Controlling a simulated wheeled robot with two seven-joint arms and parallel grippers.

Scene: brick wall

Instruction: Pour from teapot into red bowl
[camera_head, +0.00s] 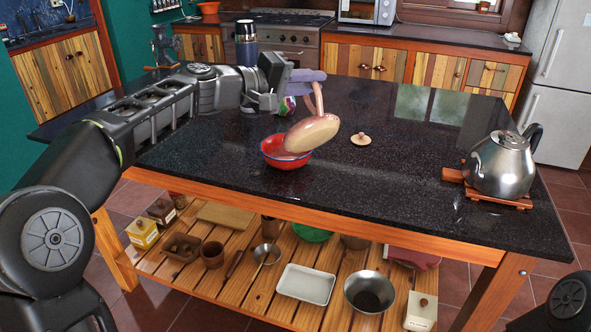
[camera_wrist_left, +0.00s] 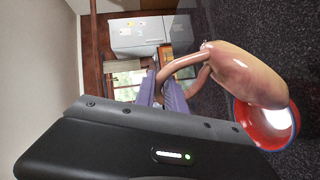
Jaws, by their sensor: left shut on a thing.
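The pinkish-tan teapot (camera_head: 312,133) is held tilted over the red bowl (camera_head: 285,152) on the dark table. My left gripper (camera_head: 309,80) is shut on the teapot's handle, above the bowl. In the left wrist view the purple fingers (camera_wrist_left: 163,92) grip the handle loop, and the teapot body (camera_wrist_left: 248,73) overlaps the red bowl (camera_wrist_left: 268,124). The teapot's spout is hidden. A small round lid (camera_head: 361,139) lies on the table to the right. My right gripper is not in view.
A steel kettle (camera_head: 502,163) stands on a wooden trivet (camera_head: 453,174) at the right. A dark flask (camera_head: 246,43) stands at the back left. The black tabletop (camera_head: 400,180) is clear between the lid and the kettle. A slatted lower shelf holds bowls, boxes and a white tray (camera_head: 306,284).

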